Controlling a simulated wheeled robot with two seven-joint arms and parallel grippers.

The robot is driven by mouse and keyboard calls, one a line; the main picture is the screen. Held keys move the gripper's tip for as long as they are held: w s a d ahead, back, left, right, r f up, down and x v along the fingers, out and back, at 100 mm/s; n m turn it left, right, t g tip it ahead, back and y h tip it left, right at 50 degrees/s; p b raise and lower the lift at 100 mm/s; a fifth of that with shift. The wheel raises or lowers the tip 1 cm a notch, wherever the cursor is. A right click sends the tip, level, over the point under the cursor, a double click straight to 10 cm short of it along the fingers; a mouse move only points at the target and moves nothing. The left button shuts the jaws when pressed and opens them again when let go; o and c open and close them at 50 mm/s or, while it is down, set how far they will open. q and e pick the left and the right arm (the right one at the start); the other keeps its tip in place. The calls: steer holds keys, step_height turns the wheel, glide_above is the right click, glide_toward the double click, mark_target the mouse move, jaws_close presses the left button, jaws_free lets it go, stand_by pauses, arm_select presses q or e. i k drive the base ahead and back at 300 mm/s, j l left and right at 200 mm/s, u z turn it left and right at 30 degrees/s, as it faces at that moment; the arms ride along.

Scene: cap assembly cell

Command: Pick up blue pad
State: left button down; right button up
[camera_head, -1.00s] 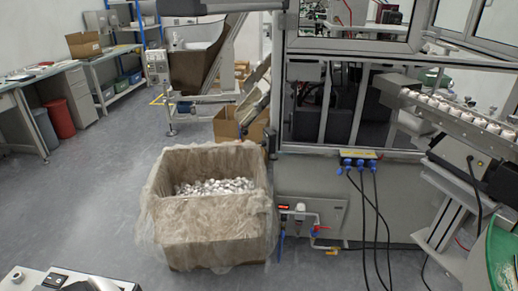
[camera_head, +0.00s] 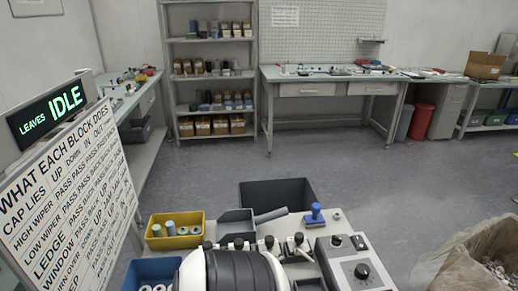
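A small blue piece (camera_head: 315,213) with an upright knob and a wider flat base stands at the back right of the grey machine top, in the lower middle of the head view. It is the only blue pad-like thing I make out there. It stands upright and nothing touches it from above. Neither of my grippers shows in the head view.
Left of it are a grey scoop-like tray (camera_head: 236,224), a yellow bin (camera_head: 158,240) with cylinders and a blue bin (camera_head: 135,272) with rings. A dial control box (camera_head: 362,269) stands right. A sign board (camera_head: 70,185) fills the left. A dark open box (camera_head: 290,188) lies behind.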

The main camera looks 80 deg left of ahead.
mark_target(316, 219)
steer(key=i+j+u, duration=0.1)
steer(key=u, duration=1.85)
steer(key=i+l, duration=0.15)
steer(key=l, duration=0.25)
steer(key=i+l, duration=0.1)
steer(key=l, duration=0.3)
steer(key=i+l, duration=0.15)
steer(key=l, duration=0.25)
steer(key=k+j+u, duration=0.2)
steer(key=k+j, duration=0.25)
steer(key=i+l+z, duration=0.2)
steer(key=i+l, duration=0.25)
